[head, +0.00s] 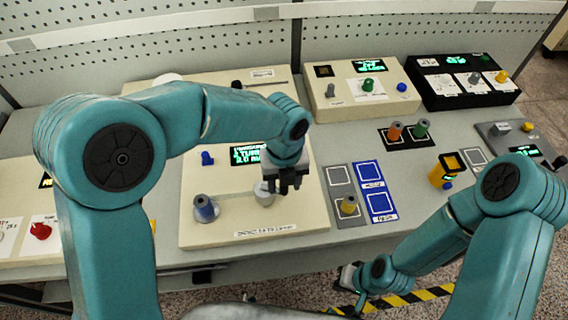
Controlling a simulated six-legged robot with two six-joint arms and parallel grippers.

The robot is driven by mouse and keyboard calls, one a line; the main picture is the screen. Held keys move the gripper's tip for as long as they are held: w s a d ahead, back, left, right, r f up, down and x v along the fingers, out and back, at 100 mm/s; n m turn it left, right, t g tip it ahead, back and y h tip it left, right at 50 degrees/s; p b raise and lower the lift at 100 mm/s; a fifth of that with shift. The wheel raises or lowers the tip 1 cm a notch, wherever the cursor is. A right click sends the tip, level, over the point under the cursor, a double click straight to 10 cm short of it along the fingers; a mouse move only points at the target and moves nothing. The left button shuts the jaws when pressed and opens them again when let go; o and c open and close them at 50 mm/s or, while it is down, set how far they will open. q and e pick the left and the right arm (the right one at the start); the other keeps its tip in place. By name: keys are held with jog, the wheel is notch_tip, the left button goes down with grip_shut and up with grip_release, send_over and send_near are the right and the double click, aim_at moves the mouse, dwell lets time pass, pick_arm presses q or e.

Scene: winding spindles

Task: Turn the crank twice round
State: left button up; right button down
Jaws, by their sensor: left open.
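The crank sits on a beige panel (285,222) in the middle of the table. A pale bar (235,203) joins a grey post with a blue middle (205,209) on the left to a whitish round piece (263,196) on the right. I cannot tell which end is the handle. My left gripper (283,188) is open, pointing down just right of the whitish piece and partly covering it. I cannot tell whether they touch. A small green-lettered display (246,155) is behind the crank. My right gripper (348,277) hangs low beyond the table's front edge, its jaws unclear.
A blue knob (207,158) stands behind the crank. Other control boxes (335,110) line the back. A red knob (40,231) is at left.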

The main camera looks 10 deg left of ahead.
pick_arm(q)
notch_tip(320, 180, up, 16)
jog(key=shift+f, duration=0.15)
jog(key=shift+s, duration=0.1)
dwell(1.6)
